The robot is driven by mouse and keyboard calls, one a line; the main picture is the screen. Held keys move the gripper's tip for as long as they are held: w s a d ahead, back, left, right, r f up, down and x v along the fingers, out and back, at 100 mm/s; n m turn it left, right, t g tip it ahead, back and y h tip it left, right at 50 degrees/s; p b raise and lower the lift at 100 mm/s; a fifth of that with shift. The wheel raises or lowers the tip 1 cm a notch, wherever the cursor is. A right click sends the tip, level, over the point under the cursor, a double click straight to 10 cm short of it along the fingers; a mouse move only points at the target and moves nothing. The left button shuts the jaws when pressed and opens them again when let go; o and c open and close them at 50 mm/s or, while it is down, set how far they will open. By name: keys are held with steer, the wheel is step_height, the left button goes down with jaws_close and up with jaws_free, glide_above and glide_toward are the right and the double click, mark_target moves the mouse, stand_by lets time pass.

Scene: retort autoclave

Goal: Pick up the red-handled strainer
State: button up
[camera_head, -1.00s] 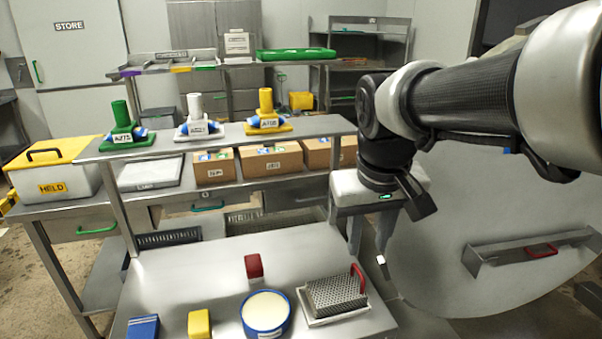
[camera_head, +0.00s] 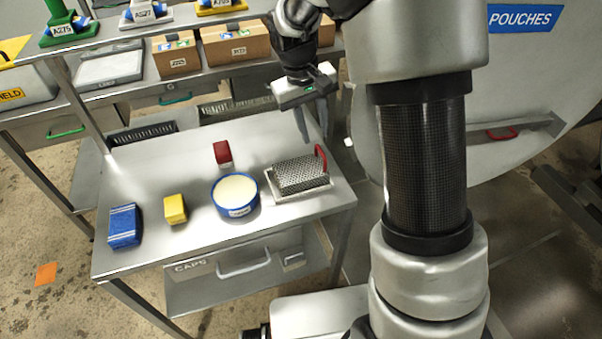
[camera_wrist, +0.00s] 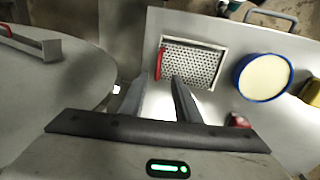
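The strainer (camera_head: 296,174) is a perforated metal basket with a red handle (camera_head: 321,158) standing at its right end. It sits on a pale tray (camera_head: 283,195) at the right end of the metal table. In the wrist view the strainer (camera_wrist: 193,66) lies ahead of the fingertips, with its red handle (camera_wrist: 160,63) on the left side. My gripper (camera_head: 317,138) is above the table's back right part, pointing down, behind the strainer. Its two fingers are apart with nothing between them, as the wrist view (camera_wrist: 160,85) also shows. The gripper does not appear to touch the handle.
A blue tub of pale contents (camera_head: 235,194) stands left of the strainer. A raised shelf with cardboard boxes (camera_head: 236,44) stands behind. A large round door (camera_head: 520,100) is at the right.

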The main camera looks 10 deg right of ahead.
mark_target(320, 149)
steer(key=f, duration=0.2)
steer(key=d+f, duration=0.1)
steer(key=f, duration=0.2)
steer(key=d+f+b, duration=0.1)
steer(key=f, duration=0.2)
steer(key=shift+w+f, duration=0.1)
steer(key=shift+w, duration=0.2)
jaws_close()
stand_by(1.1)
